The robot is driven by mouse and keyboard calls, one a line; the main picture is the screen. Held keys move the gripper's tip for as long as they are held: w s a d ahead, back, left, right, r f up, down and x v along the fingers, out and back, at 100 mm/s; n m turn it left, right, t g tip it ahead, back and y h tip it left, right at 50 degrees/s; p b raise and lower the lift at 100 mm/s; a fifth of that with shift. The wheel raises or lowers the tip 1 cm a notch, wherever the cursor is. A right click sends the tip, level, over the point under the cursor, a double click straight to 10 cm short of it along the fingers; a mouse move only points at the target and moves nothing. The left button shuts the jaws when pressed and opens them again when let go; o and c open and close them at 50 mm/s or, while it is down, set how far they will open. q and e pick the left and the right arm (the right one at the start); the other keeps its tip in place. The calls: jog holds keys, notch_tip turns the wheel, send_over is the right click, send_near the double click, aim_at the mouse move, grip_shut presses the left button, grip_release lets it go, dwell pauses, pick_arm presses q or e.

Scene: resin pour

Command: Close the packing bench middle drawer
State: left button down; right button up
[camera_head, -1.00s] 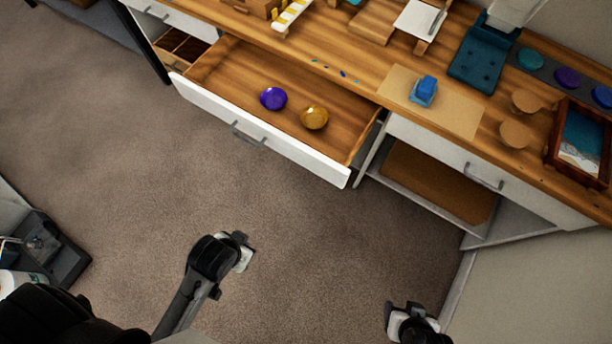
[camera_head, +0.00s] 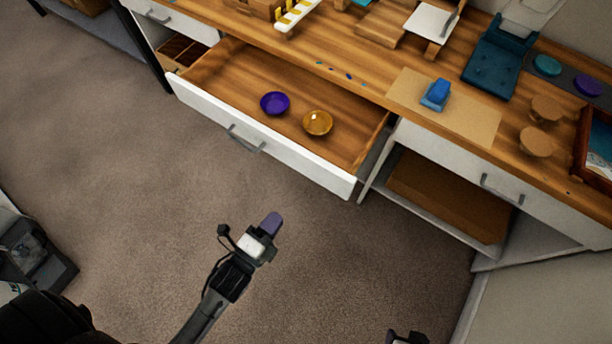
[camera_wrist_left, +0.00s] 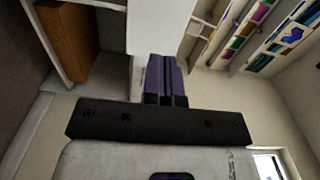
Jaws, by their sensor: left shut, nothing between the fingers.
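The packing bench middle drawer (camera_head: 262,140) is pulled out, with a white front and a grey bar handle (camera_head: 245,141). A purple bowl (camera_head: 274,103) and an amber bowl (camera_head: 317,123) lie inside it. My left gripper (camera_head: 271,224) is in front of the drawer, apart from it, over the floor. Its purple fingers are shut with nothing between them; they also show side by side in the left wrist view (camera_wrist_left: 165,76). Only a small part of my right gripper (camera_head: 407,338) shows at the bottom edge, and its fingers cannot be made out.
The wooden bench top (camera_head: 345,79) holds a blue block (camera_head: 436,93) on a tan mat, a teal device (camera_head: 496,65) and round wooden pieces. An open shelf (camera_head: 445,195) lies right of the drawer. Carpet in front of the drawer is clear.

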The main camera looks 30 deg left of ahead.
aim_at(311, 171)
pick_arm(q)
jog(key=w+b, duration=0.1)
jog(key=w, duration=0.3)
jog(key=w+d+b, duration=0.1)
jog(key=w, duration=0.4)
jog(key=w+b, duration=0.1)
jog(key=w, duration=0.3)
jog(key=shift+w+d+f, duration=0.1)
jog(key=shift+w+d, duration=0.1)
jog(key=shift+d, duration=0.15)
jog(key=shift+w, duration=0.25)
